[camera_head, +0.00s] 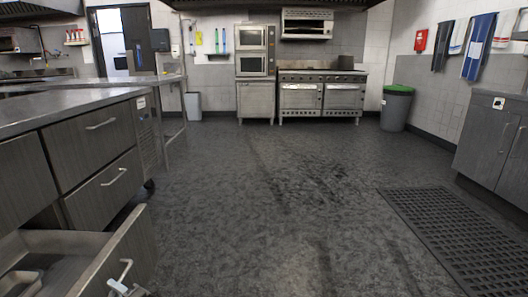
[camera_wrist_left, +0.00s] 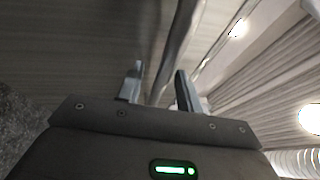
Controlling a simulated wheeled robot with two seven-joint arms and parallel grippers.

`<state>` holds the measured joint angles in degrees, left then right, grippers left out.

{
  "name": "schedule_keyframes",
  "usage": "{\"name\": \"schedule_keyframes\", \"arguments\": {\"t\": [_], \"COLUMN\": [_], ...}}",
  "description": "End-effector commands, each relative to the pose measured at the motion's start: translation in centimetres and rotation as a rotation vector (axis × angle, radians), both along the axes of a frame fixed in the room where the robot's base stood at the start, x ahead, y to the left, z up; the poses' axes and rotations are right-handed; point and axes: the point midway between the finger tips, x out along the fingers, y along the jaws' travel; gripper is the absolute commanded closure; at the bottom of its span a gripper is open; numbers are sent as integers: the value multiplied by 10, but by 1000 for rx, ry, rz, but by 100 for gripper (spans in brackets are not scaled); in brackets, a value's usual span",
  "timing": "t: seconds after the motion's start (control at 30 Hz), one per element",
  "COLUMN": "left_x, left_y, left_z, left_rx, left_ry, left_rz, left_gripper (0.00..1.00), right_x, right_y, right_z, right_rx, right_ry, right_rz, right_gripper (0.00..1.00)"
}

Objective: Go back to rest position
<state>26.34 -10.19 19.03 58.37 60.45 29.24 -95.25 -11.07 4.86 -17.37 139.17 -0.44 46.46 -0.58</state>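My left gripper (camera_wrist_left: 159,76) shows in the left wrist view, with its two fingers apart. A pale metal bar (camera_wrist_left: 183,42) runs up between and beyond the fingertips; I cannot tell whether they touch it. In the head view an open lower drawer (camera_head: 118,255) stands out at the bottom left, with a metal handle (camera_head: 121,272) on its front. My right gripper is in neither view.
A steel counter (camera_head: 70,112) with closed drawers stands on the left. A metal container (camera_head: 20,283) lies in the open drawer. The middle floor (camera_head: 265,190) is clear, with a black mat (camera_head: 460,235) at right. Ovens (camera_head: 320,95) and a green-lidded bin (camera_head: 396,108) stand at the back.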

Motion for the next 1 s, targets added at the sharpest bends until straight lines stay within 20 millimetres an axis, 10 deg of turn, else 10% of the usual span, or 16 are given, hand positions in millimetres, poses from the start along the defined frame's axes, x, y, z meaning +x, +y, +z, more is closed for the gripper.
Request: {"name": "schedule_keyframes", "arguments": {"t": [0.27,0.57,0.77,1.0], "left_x": [5,27,35,-32], "left_y": [2,-23,-67,-173], "left_z": [3,14,93,223], "left_rx": [-5,-121,-112,-209], "left_ry": [-1,-38,-533,-1198], "left_rz": [-15,-285,-668,-1309], "left_gripper": [64,64,64,64], "right_x": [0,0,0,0], "right_y": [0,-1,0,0], "right_z": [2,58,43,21], "right_rx": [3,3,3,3], "right_ry": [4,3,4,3], "right_rz": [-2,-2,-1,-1], "right_gripper": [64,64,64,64]}}
